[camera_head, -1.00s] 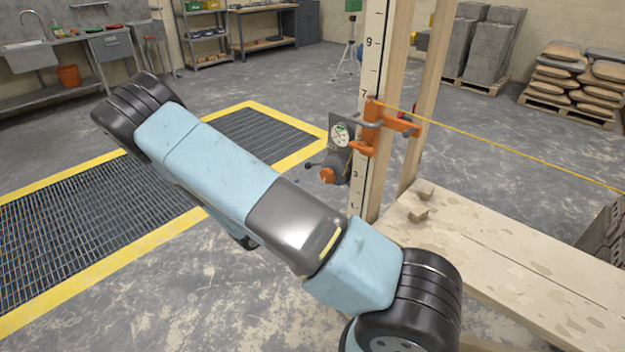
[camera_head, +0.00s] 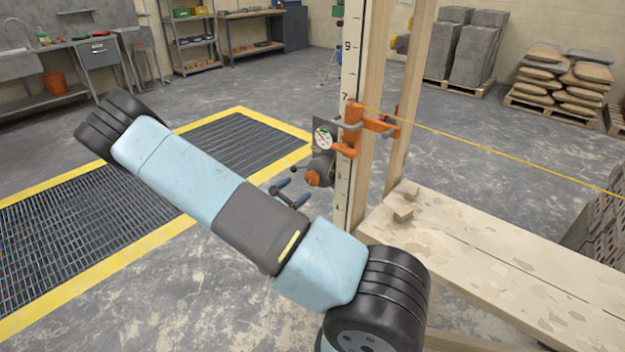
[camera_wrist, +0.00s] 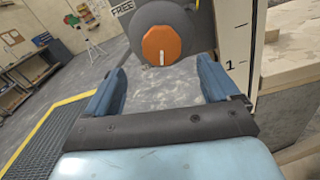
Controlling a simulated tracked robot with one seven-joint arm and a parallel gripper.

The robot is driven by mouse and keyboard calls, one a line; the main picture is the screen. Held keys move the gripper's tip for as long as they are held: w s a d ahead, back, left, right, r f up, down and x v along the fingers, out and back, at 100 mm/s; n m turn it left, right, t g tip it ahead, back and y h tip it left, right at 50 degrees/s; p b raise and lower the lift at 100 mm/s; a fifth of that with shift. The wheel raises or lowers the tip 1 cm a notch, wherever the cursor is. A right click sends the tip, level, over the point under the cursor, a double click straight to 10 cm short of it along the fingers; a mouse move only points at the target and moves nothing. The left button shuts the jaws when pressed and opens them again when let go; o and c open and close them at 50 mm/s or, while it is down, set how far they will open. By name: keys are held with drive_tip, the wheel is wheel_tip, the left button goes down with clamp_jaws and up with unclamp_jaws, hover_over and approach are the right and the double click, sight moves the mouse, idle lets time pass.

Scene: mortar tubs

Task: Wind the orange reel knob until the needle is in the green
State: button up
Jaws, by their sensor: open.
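The orange reel knob (camera_head: 313,178) sits on the front of a grey reel (camera_head: 323,164) fixed to a marked post. In the wrist view the knob (camera_wrist: 167,47) is faceted, with a white mark at its lower middle. The round gauge (camera_head: 322,139) with its needle is above the reel; its face is too small to read surely. My gripper (camera_head: 287,190) is open and empty, a little below and left of the knob. In the wrist view its two blue fingers (camera_wrist: 163,85) stand apart, with the knob beyond and above the gap between them.
A yellow line (camera_head: 480,145) runs right from the orange clamp (camera_head: 354,128) on the post. A plank platform (camera_head: 470,240) with small blocks lies right of the post. A yellow-edged floor grate (camera_head: 230,150) is at left. A small dark lever (camera_head: 294,168) sticks out left of the reel.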

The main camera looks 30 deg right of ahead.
sight(309, 179)
drive_tip(key=x, duration=0.8)
drive_tip(key=shift+w+d, duration=0.15)
drive_tip(key=shift+d, duration=0.05)
drive_tip(key=c, duration=1)
drive_tip(key=shift+d, duration=0.3)
drive_tip(key=shift+w+a, duration=0.1)
drive_tip(key=shift+a, duration=0.2)
